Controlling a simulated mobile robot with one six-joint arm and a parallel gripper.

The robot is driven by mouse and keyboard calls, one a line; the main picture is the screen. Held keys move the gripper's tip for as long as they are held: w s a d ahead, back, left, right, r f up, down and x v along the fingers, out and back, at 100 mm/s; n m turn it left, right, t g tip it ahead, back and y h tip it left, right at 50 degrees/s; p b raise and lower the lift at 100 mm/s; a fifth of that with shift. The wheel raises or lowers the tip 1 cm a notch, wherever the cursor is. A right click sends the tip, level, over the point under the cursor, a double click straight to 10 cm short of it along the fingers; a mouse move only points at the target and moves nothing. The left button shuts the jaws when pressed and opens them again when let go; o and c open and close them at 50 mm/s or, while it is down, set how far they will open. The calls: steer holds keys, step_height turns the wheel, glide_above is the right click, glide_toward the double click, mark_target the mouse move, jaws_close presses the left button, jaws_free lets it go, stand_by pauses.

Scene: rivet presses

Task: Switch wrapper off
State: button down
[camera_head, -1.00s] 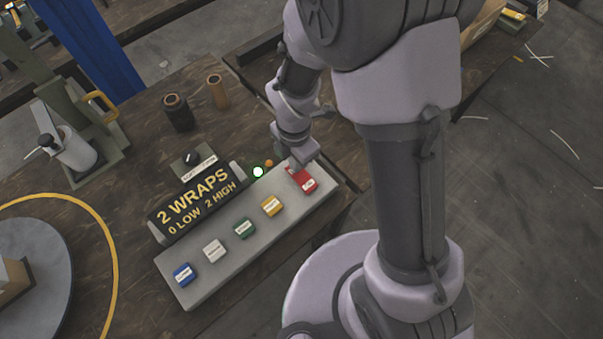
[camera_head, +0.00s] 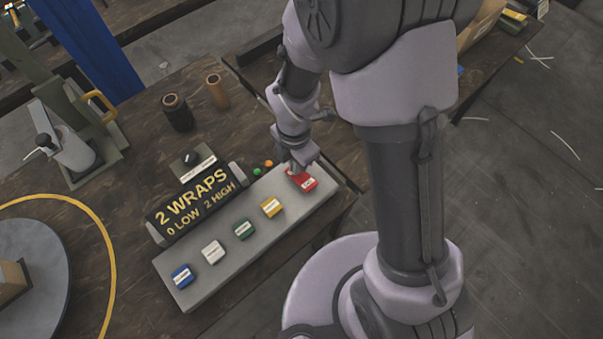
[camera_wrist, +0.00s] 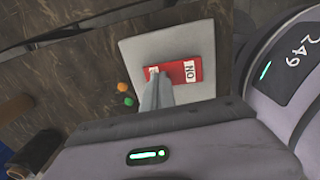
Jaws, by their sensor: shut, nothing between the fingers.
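The red button (camera_head: 306,183) is at the right end of the grey control panel (camera_head: 215,275). The display (camera_head: 196,203) reads "2 WRAPS, 0 LOW 2 HIGH". A green lamp (camera_head: 257,171) and an orange lamp (camera_head: 269,163) beside the panel look unlit.
Yellow (camera_head: 272,208), green (camera_head: 244,230), white (camera_head: 213,251) and blue (camera_head: 182,276) buttons line the panel to the left. A black knob (camera_head: 190,158) sits behind the display. Two spools stand further back. A round turntable (camera_head: 35,270) is at left.

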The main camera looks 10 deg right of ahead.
step_height(320, 180, up, 7)
steer(key=p, duration=0.5)
steer(key=shift+p, duration=0.4)
steer(key=shift+f, duration=0.1)
